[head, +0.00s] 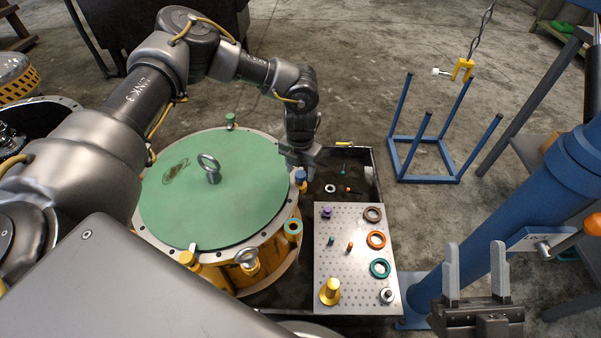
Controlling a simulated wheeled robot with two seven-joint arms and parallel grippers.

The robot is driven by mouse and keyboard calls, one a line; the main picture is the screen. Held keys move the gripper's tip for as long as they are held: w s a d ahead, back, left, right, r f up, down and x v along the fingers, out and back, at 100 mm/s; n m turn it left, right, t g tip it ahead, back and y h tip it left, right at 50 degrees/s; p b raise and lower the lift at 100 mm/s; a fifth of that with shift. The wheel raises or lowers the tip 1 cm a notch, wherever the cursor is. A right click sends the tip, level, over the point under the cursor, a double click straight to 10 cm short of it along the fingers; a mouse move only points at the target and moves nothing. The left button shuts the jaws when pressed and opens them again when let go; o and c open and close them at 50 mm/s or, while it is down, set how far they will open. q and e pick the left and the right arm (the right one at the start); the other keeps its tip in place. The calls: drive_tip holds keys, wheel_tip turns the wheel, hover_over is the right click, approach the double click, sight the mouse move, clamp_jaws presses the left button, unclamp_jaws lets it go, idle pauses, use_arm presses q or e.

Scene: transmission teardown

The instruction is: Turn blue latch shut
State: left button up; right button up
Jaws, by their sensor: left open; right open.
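The blue latch (300,176) sits on the right rim of the round orange transmission housing (220,280), which has a green cover (240,215). My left gripper (299,163) reaches down over the rim right at the blue latch. Its fingers are partly hidden, and I cannot tell whether they touch the latch. My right gripper (475,255) is open and empty at the lower right, fingers up, well away from the housing.
A ring bolt (210,168) stands up from the cover. Other latches on the rim are green (230,120) and yellow (187,258). A perforated plate (342,260) with rings and small parts lies to the right. A blue column (485,232) stands beyond it.

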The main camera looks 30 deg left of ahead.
use_arm(q)
drive_tip(key=shift+f, duration=0.45)
